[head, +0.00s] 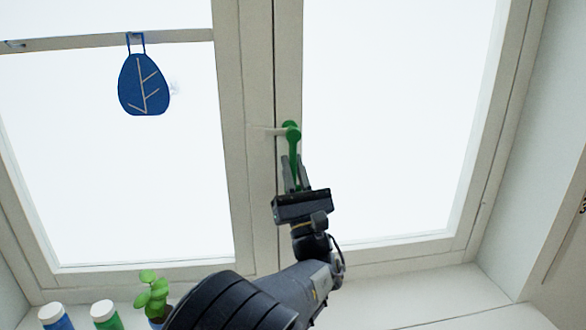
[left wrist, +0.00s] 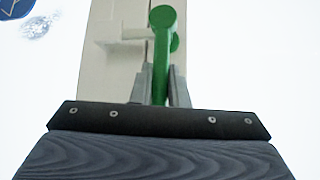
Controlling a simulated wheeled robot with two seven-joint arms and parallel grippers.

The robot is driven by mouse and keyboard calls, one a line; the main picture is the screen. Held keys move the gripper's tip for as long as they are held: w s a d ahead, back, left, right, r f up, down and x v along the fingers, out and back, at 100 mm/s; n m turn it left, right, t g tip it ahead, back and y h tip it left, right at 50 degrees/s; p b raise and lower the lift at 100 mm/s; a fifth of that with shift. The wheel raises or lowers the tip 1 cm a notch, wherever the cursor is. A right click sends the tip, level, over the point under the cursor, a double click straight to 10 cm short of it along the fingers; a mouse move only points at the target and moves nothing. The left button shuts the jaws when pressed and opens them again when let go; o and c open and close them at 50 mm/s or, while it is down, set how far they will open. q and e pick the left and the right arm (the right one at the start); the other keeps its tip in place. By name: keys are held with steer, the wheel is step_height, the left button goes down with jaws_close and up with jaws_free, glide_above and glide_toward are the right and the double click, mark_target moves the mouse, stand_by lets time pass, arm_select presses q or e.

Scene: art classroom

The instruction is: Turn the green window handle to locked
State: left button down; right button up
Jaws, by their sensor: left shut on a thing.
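The green window handle (head: 292,140) is on the middle frame between the two window panes. Its round hub is at the top and its lever points down, close to vertical in the head view. My left gripper (head: 297,175) is below the hub, with its fingers shut on the lever's lower part. In the left wrist view the green handle (left wrist: 163,50) runs down between the two grey fingers (left wrist: 160,88) of my left gripper. The lever's lower end is hidden behind the gripper body. My right gripper is not in view.
A blue leaf ornament (head: 143,84) hangs at the left pane. A small green plant (head: 152,293), a white-capped blue bottle (head: 54,317) and a white-capped green bottle (head: 105,315) stand on the sill at lower left. The sill (head: 420,297) is clear on the right.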

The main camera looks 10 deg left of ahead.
arm_select(q)
steer(key=c, duration=1.4)
jaws_free()
steer(key=shift+a, duration=0.1)
steer(key=b+v, duration=0.3)
steer(key=v, duration=0.5)
